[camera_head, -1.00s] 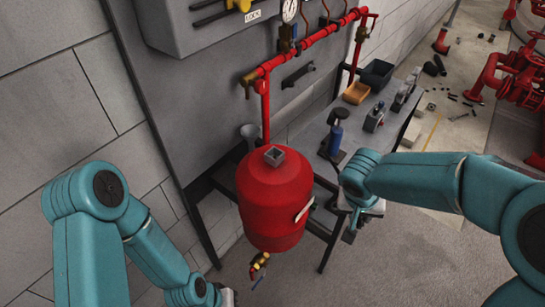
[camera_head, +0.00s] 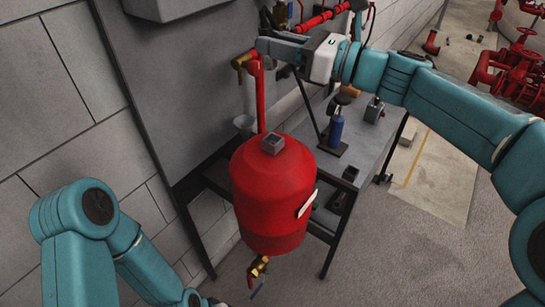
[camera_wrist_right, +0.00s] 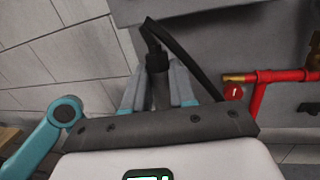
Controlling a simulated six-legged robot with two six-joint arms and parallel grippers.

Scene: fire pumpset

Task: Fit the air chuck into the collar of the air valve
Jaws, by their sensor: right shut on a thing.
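My right gripper (camera_head: 272,45) is at the top of the head view, in front of the grey panel and near the brass end of the red pipe. In the right wrist view its fingers (camera_wrist_right: 160,88) are shut on a dark grey cylindrical piece, seemingly the air chuck (camera_wrist_right: 158,75), with a black hose (camera_wrist_right: 195,65) curving from it. The red tank (camera_head: 272,195) hangs below, with a small square grey fitting (camera_head: 272,144) on top. I cannot tell whether that is the air valve's collar; the chuck is well above it. My left arm is low left, its fingers out of the picture.
A brass valve (camera_head: 259,265) sits under the tank. The red pipe (camera_head: 262,95) runs down behind the tank. The bench (camera_head: 372,150) at right carries a blue bottle (camera_head: 336,127) and a small grey device (camera_head: 375,110). Floor (camera_head: 420,250) at lower right is clear.

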